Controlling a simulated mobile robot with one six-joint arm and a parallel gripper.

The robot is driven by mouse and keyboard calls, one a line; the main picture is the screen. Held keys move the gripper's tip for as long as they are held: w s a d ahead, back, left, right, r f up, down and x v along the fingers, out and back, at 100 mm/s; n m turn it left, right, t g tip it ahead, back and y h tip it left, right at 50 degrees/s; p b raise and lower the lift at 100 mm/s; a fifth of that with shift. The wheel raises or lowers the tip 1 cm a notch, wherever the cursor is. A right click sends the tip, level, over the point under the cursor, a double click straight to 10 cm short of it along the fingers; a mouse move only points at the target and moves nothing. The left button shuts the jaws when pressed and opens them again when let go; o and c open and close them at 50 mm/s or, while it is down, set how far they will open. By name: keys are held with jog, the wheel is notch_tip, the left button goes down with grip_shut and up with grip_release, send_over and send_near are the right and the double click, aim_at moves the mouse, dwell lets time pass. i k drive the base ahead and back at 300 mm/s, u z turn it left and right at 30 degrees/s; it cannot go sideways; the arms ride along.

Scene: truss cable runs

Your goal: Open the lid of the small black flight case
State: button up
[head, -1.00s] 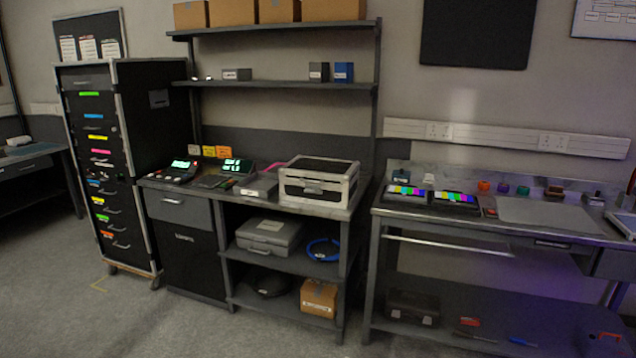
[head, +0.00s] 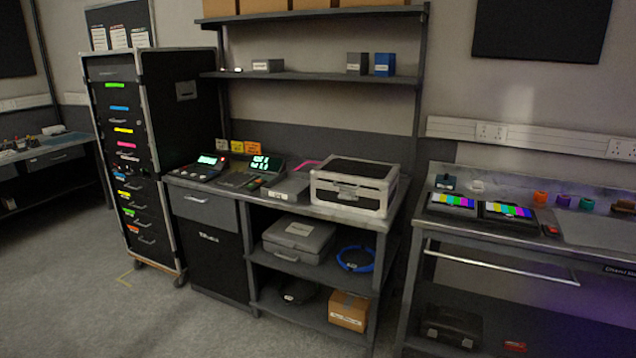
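A small flight case (head: 350,192) with black panels and silver metal edges stands on the right end of the middle workbench top. Its lid (head: 362,168) is shut, and a latch shows on its front face. My gripper is not in the head view.
A grey equipment box (head: 289,187) touches or nearly touches the case's left side. Control consoles (head: 254,172) stand further left. A shelf (head: 330,76) hangs above. A second bench (head: 530,230) stands to the right past a narrow gap. The grey floor (head: 180,325) in front is clear.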

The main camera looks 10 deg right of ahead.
aim_at(356, 174)
jog(key=u, duration=0.55)
jog(key=i, duration=1.3)
jog(key=u, duration=0.3)
